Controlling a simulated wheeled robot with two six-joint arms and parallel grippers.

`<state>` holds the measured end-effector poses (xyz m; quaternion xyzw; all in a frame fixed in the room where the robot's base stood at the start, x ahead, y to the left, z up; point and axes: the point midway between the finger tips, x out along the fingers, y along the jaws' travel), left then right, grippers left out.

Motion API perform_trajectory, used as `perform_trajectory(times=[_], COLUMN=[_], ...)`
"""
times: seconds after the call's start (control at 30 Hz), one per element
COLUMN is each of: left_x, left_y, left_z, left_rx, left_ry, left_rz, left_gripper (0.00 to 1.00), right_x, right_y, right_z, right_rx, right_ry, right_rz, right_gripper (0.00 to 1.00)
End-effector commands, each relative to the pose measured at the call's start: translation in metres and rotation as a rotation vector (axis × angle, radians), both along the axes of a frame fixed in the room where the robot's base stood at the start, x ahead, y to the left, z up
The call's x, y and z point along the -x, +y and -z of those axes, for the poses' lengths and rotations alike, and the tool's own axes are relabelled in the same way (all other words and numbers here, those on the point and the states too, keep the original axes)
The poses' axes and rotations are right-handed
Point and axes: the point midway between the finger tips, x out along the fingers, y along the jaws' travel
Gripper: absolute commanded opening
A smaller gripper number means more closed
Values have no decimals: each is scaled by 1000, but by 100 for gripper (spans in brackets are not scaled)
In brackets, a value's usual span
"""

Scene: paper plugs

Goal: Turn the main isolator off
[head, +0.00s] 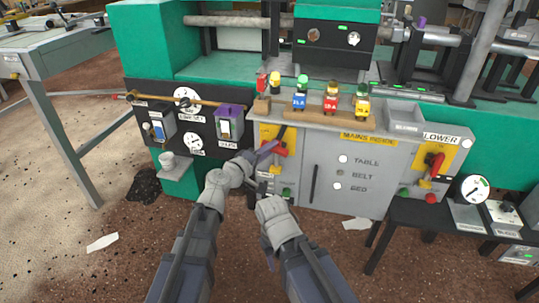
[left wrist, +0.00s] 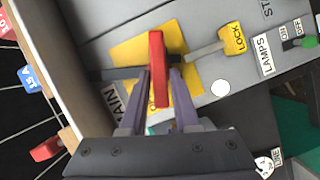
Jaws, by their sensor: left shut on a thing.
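The main isolator is a red handle (head: 281,149) on a yellow plate (head: 289,132), at the left of the grey cabinet's front. In the left wrist view the red handle (left wrist: 157,55) stands over its yellow plate (left wrist: 187,62), beside a label partly reading "MAIN" (left wrist: 116,97). My left gripper (head: 268,148) is shut on the handle; in the left wrist view its purple fingers (left wrist: 159,85) lie on both sides of it. My right gripper (head: 263,190) is just below, in front of the cabinet; its fingers are too small and dark to read.
A yellow LOCK tag (left wrist: 233,38) hangs beside the isolator in the left wrist view. A black switch panel (head: 185,128) is at left.

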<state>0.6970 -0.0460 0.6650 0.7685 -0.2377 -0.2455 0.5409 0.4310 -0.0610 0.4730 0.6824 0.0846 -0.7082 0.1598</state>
Motion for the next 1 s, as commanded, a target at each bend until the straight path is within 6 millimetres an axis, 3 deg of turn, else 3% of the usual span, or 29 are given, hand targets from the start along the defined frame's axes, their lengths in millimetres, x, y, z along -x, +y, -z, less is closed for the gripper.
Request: perform_trajectory(times=[0.1,0.4,1.0], left_x=[1,1,1], left_y=[0,1,1], left_z=[6,7,5], left_rx=[83,244,322], left_ry=[29,81,107], left_rz=[3,2,2], left_gripper=[0,0,0], right_x=[0,0,0], right_y=[0,0,0], right_z=[13,28,33], right_rx=[0,0,0], right_ry=[0,-1,-1], right_rz=[2,7,9], right_gripper=[50,50,50])
